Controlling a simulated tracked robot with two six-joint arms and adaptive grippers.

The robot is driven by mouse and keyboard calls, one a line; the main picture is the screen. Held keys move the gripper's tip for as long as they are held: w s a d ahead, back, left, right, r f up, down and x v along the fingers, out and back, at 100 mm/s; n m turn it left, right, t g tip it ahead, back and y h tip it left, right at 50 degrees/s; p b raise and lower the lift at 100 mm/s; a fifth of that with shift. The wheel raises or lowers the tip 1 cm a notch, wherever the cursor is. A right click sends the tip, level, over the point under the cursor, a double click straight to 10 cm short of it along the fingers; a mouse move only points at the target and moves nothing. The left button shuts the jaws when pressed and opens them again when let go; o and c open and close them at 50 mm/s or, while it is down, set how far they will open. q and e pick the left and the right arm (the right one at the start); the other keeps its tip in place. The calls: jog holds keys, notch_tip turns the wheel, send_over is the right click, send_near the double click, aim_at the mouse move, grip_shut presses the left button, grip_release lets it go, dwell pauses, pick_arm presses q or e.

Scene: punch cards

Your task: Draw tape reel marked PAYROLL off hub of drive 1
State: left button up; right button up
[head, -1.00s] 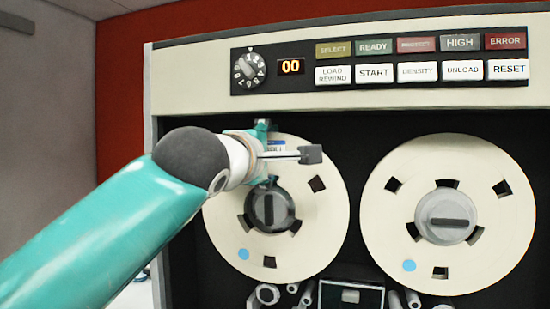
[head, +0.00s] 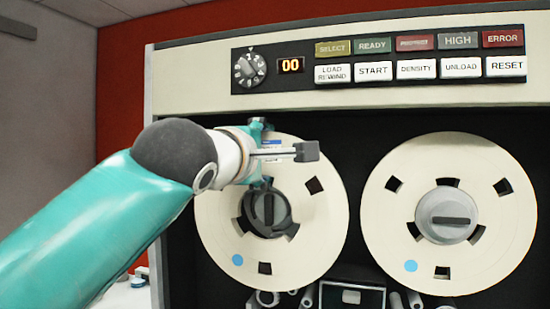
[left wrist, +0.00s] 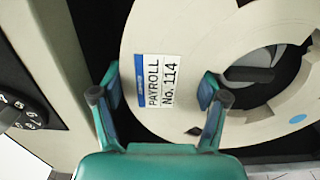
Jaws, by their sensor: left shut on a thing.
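The cream PAYROLL reel (head: 320,225) is at the left of the drive's front, with a blue dot and dark slots. Its white label reading PAYROLL No. 114 shows in the left wrist view (left wrist: 160,80). My left gripper (head: 260,153) is shut on the reel's upper rim band, one finger at the outer edge and one near the centre opening; the wrist view shows both fingers (left wrist: 160,84). The grey hub (head: 268,208) shows through the reel's opening, off-centre with a dark gap. Whether the reel fully clears the hub is unclear. My right gripper is out of view.
A second cream reel (head: 375,215) sits on its own grey hub (head: 446,215) close at the right. The button panel (head: 380,58) and rotary dial (head: 249,69) are above. Rollers (head: 268,298) and a dark block (head: 350,297) lie below the reels.

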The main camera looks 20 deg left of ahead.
pick_arm(q)
jog(key=shift+s+a+r+b, duration=0.1)
jog(key=shift+s+b, duration=0.6)
jog(key=shift+s, duration=0.55)
jog(key=s+b, duration=0.4)
jog(key=s, duration=0.7)
jog(key=shift+a+b, duration=0.2)
jog(key=shift+b, duration=0.1)
jog(key=shift+w, duration=0.2)
dwell(0.3)
jog(key=w+p, duration=0.4)
jog(key=w, duration=0.5)
jog(key=shift+w+d, duration=0.2)
jog(key=shift+w, duration=0.2)
jog(key=shift+s, duration=0.15)
